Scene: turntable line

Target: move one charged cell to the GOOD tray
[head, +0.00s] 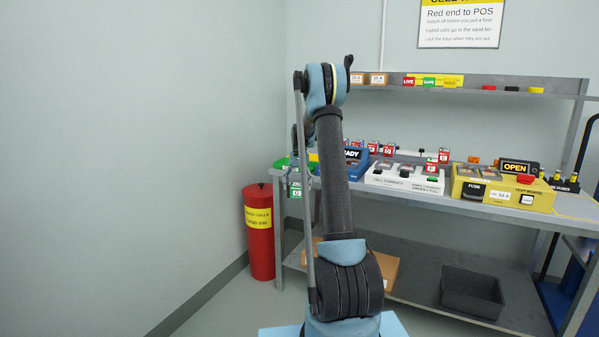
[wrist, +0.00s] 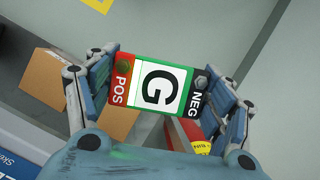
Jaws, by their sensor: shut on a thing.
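My gripper (wrist: 160,95) is shut on a cell (wrist: 157,88) in the wrist view. The cell has a white face with a black letter G, green edges, a red POS end and a black NEG end. In the head view my gripper (head: 297,165) is at the bench's left end, partly hidden by my arm, and the held cell (head: 296,190) shows green and white there. A green tray (head: 283,161) shows behind my gripper at the bench's left end; its label is hidden. A blue tray (head: 353,154), its label reading "ADY", stands right of my arm.
Several red-labelled cells (head: 388,149) stand along the bench. A white cell-check unit (head: 400,181) and a yellow test board (head: 500,192) with an OPEN sign are to the right. A red sand bin (head: 259,240) stands on the floor at left. A cardboard box (head: 385,272) lies below.

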